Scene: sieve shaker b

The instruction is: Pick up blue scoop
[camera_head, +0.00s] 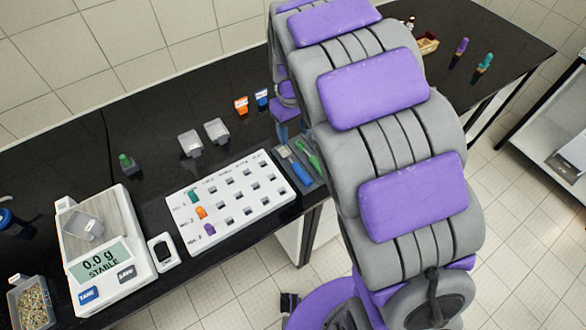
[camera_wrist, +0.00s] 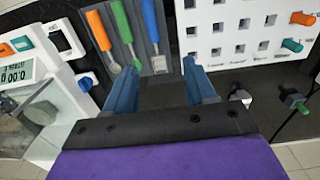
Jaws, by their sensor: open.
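The blue scoop (camera_wrist: 150,22) lies in a dark grey tray (camera_wrist: 160,65) at the top of the wrist view, beside a green-handled scoop (camera_wrist: 121,22) and an orange-handled scoop (camera_wrist: 98,30). Its blue handle points toward the top edge and its metal end toward my gripper. In the head view the blue scoop (camera_head: 300,172) shows at the right end of the bench row, partly beside my arm. My gripper (camera_wrist: 160,75) is open and empty. Its two fingers are apart, on the near side of the scoops and not around the blue handle.
A white pegboard (camera_head: 232,201) with coloured pegs stands beside the tray. A balance (camera_head: 103,250) reading 0.0 g is at the left. Another instrument (camera_wrist: 22,65) borders the scoops in the wrist view. Clear containers (camera_head: 191,143) stand behind the board. My arm hides much of the bench.

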